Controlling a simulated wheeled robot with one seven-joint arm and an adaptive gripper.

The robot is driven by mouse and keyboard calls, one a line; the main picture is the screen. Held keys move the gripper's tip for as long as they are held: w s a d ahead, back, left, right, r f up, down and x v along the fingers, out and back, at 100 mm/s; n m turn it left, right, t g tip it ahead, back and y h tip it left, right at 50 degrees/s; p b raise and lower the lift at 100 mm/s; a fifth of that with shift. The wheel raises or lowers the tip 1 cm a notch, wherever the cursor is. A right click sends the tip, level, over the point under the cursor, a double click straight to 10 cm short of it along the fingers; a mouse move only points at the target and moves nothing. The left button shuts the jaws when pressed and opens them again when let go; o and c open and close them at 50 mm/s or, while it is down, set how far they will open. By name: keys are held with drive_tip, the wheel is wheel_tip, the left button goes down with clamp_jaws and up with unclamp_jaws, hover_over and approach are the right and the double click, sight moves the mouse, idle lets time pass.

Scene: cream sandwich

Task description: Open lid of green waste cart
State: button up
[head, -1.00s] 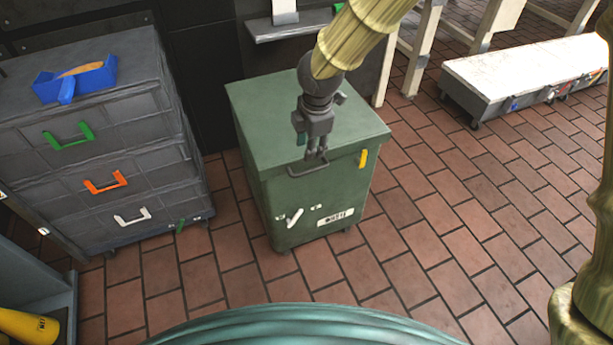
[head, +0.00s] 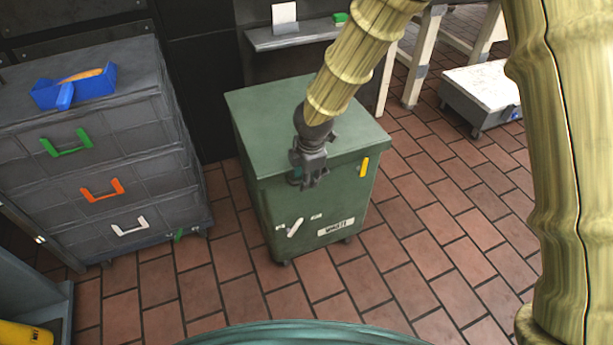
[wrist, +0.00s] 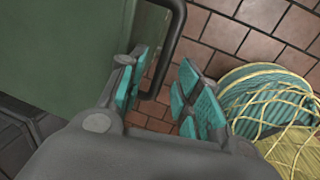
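The green waste cart (head: 300,215) stands on the brick floor with its flat lid (head: 275,105) closed. My gripper (head: 309,184) is at the lid's front edge and hides the handle in the head view. In the wrist view the dark handle (wrist: 174,45) curves down in the gap between my fingers, nearer the left finger. The teal-padded fingers (wrist: 160,85) are apart, so my gripper is open. Whether a pad touches the handle I cannot tell. A yellow tab (head: 364,167) is on the cart's front, right of my gripper.
A grey drawer cabinet (head: 140,150) with green, orange and white handles stands left of the cart, with a blue tray (head: 70,88) on top. A wall shelf (head: 290,40) is behind the cart. A low white-topped trolley (head: 480,90) is at the back right. Floor right of the cart is clear.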

drive_tip(key=shift+f, duration=0.1)
drive_tip(key=shift+c, duration=0.4)
clamp_jaws()
